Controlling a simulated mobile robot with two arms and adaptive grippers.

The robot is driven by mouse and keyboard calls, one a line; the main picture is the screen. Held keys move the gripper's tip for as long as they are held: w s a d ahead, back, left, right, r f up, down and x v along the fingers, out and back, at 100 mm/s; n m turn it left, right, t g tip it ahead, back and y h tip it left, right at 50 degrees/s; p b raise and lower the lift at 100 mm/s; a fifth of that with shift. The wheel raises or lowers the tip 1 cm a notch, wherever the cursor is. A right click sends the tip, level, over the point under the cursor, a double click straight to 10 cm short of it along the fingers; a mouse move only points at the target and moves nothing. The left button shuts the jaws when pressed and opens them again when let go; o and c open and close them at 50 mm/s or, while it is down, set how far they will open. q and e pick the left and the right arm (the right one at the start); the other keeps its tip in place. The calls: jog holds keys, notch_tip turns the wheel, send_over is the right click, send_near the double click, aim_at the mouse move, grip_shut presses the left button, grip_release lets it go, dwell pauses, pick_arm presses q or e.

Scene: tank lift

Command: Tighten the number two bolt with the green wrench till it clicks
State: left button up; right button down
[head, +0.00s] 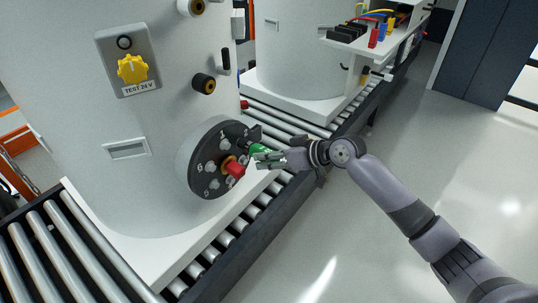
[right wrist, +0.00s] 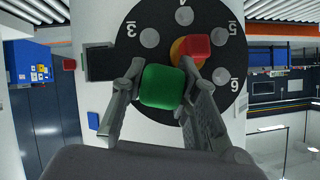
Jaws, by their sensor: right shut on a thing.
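The green wrench (head: 262,149) is in my right gripper (head: 268,159), at the upper right edge of the black round plate (head: 208,180) on the white tank. In the right wrist view, my right gripper (right wrist: 152,95) is shut on its green handle (right wrist: 162,88), seen end-on in front of the plate. Labels 3, 4, 5 and 6 and several grey bolts show on the plate. The number two bolt is hidden behind the wrench and gripper, so I cannot tell whether the wrench is seated on it. My left gripper is out of view.
The tank (head: 100,200) stands on a roller conveyor (head: 85,250). A yellow dial (head: 132,69) is higher up. The floor at the right is clear.

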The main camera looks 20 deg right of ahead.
jog(key=shift+w+f+m+g+y+b, duration=0.1)
jog(key=shift+m+g+y+b, duration=0.3)
jog(key=shift+m+y, duration=0.4)
jog(key=m+g+y+b, duration=0.1)
jog(key=m+y, duration=0.1)
jog(key=shift+m, duration=0.3)
jog(key=m+y, duration=0.1)
jog(key=m+y+b, duration=0.1)
jog(key=m, duration=0.1)
jog(key=m+y+b, duration=0.1)
jog(key=m, duration=0.1)
jog(key=shift+r+y, duration=0.25)
jog(key=shift+y, duration=0.05)
jog(key=shift+s+d, duration=0.15)
jog(key=shift+s, duration=0.2)
jog(key=shift+s+d+p, duration=0.2)
jog(key=shift+s+p, duration=0.1)
jog(key=s+d+p, duration=0.2)
jog(key=s+d, duration=0.6)
jog(key=s, duration=0.2)
jog(key=shift+s+d, duration=0.15)
jog(key=shift+s, duration=0.2)
jog(key=shift+r, duration=0.1)
